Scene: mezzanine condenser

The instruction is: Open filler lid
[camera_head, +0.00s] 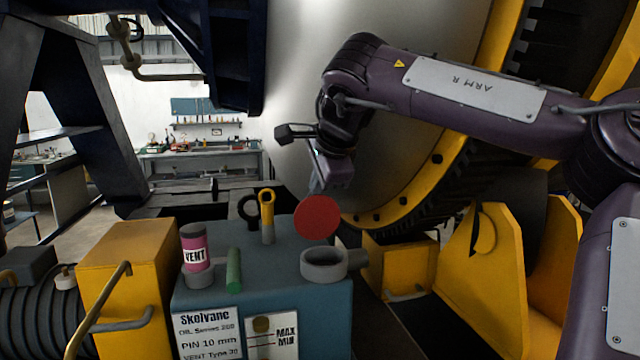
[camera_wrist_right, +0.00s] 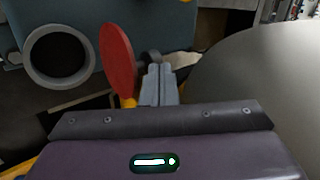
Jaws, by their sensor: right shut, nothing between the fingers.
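The red round filler lid (camera_head: 317,217) stands up on edge at the back of the grey filler neck (camera_head: 324,264), clear of its mouth. In the right wrist view the lid (camera_wrist_right: 118,60) is tilted and seen obliquely, with the neck's dark open mouth (camera_wrist_right: 60,55) to its left. My right gripper (camera_head: 316,187) is just above and behind the lid in the head view. Its fingers (camera_wrist_right: 158,85) are shut and empty, close to the lid's right side in the wrist view; I cannot tell whether they touch. My left gripper is out of view.
The neck sits on a blue-green housing (camera_head: 285,300). A pink VENT canister (camera_head: 196,252), a green rod (camera_head: 233,270) and a yellow ring handle (camera_head: 267,215) stand left of it. A yellow block (camera_head: 125,275) is further left. A large grey drum (camera_head: 400,185) rises behind my right arm.

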